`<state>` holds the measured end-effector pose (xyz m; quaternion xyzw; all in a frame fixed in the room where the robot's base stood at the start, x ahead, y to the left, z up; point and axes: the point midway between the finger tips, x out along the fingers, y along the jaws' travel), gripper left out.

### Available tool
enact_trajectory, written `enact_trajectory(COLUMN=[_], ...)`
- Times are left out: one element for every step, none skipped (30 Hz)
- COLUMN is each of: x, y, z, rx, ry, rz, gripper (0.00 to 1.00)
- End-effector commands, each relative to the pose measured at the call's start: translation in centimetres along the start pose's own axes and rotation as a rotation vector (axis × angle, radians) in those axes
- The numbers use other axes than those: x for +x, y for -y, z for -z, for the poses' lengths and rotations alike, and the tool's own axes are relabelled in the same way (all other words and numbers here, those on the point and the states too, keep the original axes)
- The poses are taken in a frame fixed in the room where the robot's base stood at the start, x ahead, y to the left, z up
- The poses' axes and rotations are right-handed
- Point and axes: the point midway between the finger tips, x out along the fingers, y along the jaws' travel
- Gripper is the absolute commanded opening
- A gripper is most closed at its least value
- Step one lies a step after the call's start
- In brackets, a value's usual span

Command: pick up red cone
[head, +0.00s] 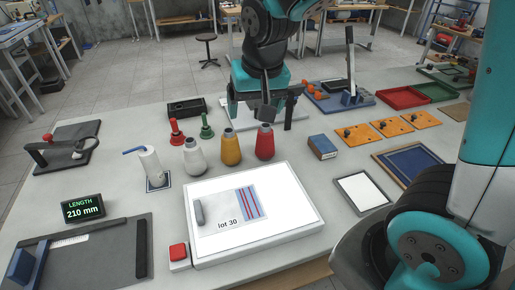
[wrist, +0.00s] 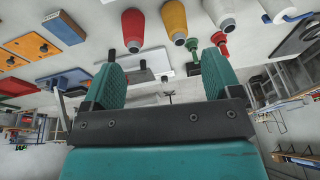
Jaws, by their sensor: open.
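The red cone (head: 265,143) stands upright on the grey table, at the right end of a short row of cones. In the wrist view the red cone (wrist: 133,25) shows upside down near the top edge, beyond the fingers and nearer the left one. My gripper (head: 262,108) hangs behind and above the red cone in the head view, apart from it. In the wrist view my gripper (wrist: 160,78) is open, with nothing between its two teal-padded fingers.
A yellow cone (head: 231,148) stands close left of the red one, then a pale grey cone (head: 195,157). Red (head: 177,133) and green (head: 207,127) bell-shaped pieces stand behind them. A white lightbox (head: 290,225) lies in front. A blue box (head: 322,147) sits to the right.

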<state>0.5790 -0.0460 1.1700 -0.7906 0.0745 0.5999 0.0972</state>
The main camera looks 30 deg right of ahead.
Motion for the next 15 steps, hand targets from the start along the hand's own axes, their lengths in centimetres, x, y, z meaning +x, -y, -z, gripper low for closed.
enact_trajectory(x=[1.6, 2.1, 2.7, 3.0, 3.4, 3.8, 4.1, 4.5, 5.2, 5.7, 6.3, 7.2, 7.9, 8.6, 9.5], y=[-1.1, -1.8, -2.6, -3.0, -3.4, -3.8, -4.0, -4.2, -4.4, -4.5, -4.7, -4.8, -5.0, -5.1, -5.2], z=[1.9, 3.0, 4.1, 4.8, 5.2, 5.8, 6.0, 6.1, 6.3, 6.3, 6.3, 6.4, 6.5, 6.5, 6.7], rx=[0.091, 0.141, 0.196, 0.228, 0.254, 0.277, 0.288, 0.295, 0.297, 0.297, 0.296, 0.295, 0.295, 0.295, 0.294], ry=[-0.033, -0.057, -0.083, -0.101, -0.113, -0.126, -0.132, -0.134, -0.135, -0.134, -0.133, -0.133, -0.132, -0.132, -0.131], rz=[-0.054, -0.082, -0.113, -0.131, -0.146, -0.161, -0.166, -0.171, -0.173, -0.173, -0.174, -0.174, -0.174, -0.173, -0.173], gripper=[0.84, 0.84, 0.84, 0.84, 0.84, 0.84, 0.84, 0.84, 0.84, 0.84, 0.84, 0.84, 0.84, 0.84, 0.84])
